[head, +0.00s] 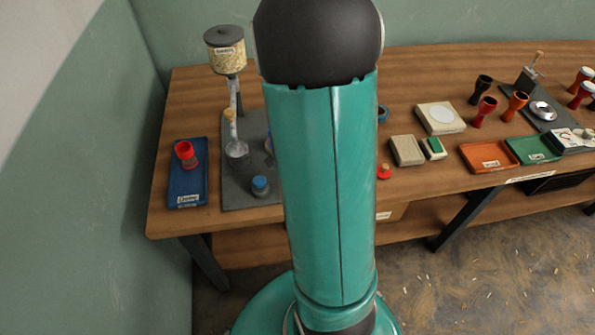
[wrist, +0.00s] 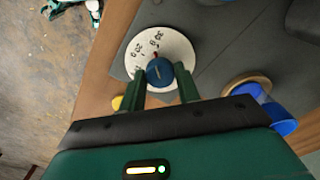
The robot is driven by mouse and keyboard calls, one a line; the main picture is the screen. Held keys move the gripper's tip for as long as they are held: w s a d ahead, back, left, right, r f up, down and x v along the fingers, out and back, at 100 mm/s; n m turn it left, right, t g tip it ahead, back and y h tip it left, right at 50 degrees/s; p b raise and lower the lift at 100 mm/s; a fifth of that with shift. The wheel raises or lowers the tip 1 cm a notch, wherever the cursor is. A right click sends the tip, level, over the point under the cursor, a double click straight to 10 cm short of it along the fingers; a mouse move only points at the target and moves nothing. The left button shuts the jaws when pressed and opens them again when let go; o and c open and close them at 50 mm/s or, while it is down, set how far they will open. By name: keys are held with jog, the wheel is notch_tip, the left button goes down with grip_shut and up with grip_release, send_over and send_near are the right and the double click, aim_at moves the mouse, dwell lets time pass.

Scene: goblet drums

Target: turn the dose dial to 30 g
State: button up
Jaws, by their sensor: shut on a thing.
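The dose dial (wrist: 147,45) is a white round plate with small dark markings, too small to read for certain. Its blue knob (wrist: 160,70) sits at the centre, with a pale line on top and a small red mark on the plate near it. In the wrist view, my gripper (wrist: 160,83) has one finger on each side of the knob and is shut on it. In the head view, the dial and my gripper are hidden behind my arm. A hopper (head: 228,55) of pale grains stands on a dark grey board (head: 240,194) at the left of the table.
A blue tray (head: 187,189) with a red cup (head: 185,152) lies left of the board. A blue-topped piece (head: 260,185) stands on the board's front. In the wrist view, a blue cylinder (wrist: 281,120) is to the right of my gripper. Boxes, trays and goblets fill the table's right.

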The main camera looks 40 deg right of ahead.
jog(key=shift+m, duration=1.1)
jog(key=o, duration=1)
notch_tip(320, 180, up, 14)
jog(key=shift+f, duration=0.1)
